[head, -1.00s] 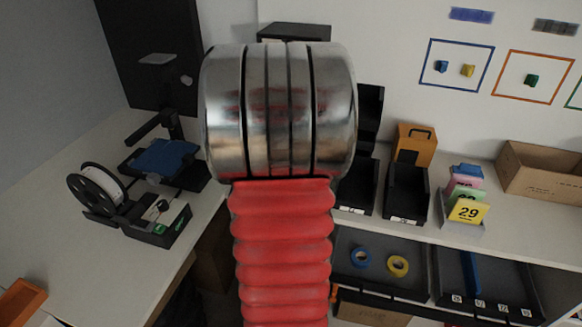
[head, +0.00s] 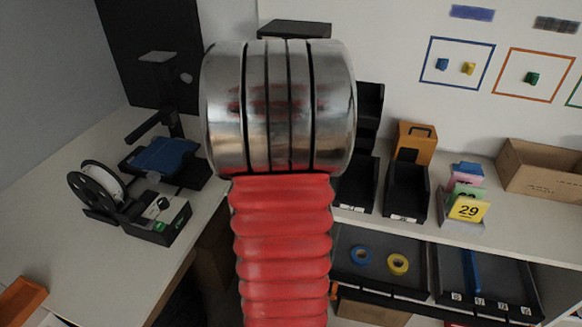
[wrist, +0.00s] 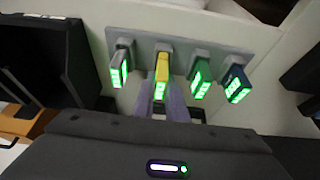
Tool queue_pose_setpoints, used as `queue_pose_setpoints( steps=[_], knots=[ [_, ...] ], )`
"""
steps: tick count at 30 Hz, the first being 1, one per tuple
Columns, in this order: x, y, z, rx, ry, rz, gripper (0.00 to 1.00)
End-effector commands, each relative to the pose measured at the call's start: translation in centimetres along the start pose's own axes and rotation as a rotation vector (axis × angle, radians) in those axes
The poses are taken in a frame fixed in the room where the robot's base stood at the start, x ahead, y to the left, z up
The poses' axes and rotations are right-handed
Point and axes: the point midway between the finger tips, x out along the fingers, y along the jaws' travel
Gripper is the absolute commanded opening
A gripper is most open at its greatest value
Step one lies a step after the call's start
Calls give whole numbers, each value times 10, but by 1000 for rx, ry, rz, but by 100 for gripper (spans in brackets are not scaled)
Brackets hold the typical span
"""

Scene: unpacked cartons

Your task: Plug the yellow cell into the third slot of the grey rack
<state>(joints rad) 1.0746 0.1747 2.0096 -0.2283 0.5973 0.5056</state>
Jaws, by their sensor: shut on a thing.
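In the wrist view the grey rack (wrist: 184,46) runs across the top. The yellow cell (wrist: 162,67) stands at it, second from the left and third from the right in the picture, with a lit green end. My gripper (wrist: 162,98) reaches up from below, its purplish fingers closed around the yellow cell. I cannot tell how deep the cell sits. A grey cell (wrist: 120,62) is to its left. A green cell (wrist: 201,70) and a dark blue cell (wrist: 237,80) are to its right, all with green lights. The head view does not show the gripper.
In the wrist view a black bin (wrist: 45,55) stands to the left. In the head view, black bins (head: 406,190), an orange box (head: 414,143), a number-card holder (head: 467,210) and an open carton (head: 540,172) stand on the shelf. My own arm blocks the middle.

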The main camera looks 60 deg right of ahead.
Motion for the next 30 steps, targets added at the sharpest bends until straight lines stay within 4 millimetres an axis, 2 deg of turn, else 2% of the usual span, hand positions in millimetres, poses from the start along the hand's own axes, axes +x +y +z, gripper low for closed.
queue_pose_setpoints(
  steps=[30],
  knots=[
    [10,0,4,0,-1,0,0]
  ],
)
